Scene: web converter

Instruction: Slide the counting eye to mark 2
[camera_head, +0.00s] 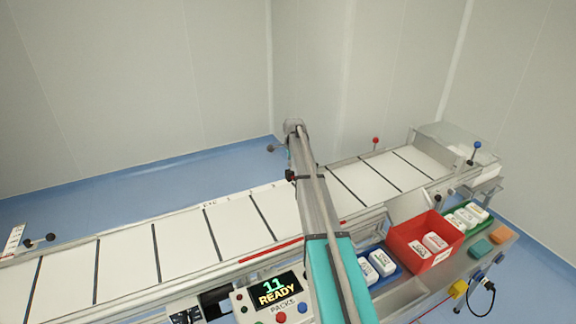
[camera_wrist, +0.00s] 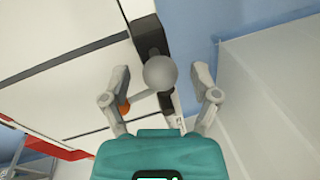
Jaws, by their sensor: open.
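In the wrist view, a grey ball knob (camera_wrist: 160,73) stands on a dark block (camera_wrist: 148,35) at the belt's edge; this looks like the counting eye. My gripper (camera_wrist: 160,76) is open, with one finger on each side of the knob, and neither finger clearly touches it. In the head view, my arm crosses the belt to its far edge and hides my fingers. A small black part with a reddish tip (camera_head: 290,175) shows beside the arm. Faint lettering (camera_head: 215,204) lies on the far rail left of the arm; mark 2 cannot be made out.
The white belt (camera_head: 130,262) with dark cross lines runs across the scene. A display reading 11 READY (camera_head: 277,289) is in front. A red bin (camera_head: 423,240) and blue tray (camera_head: 380,268) stand right of my arm. A red-knobbed post (camera_head: 375,141) stands at the far edge.

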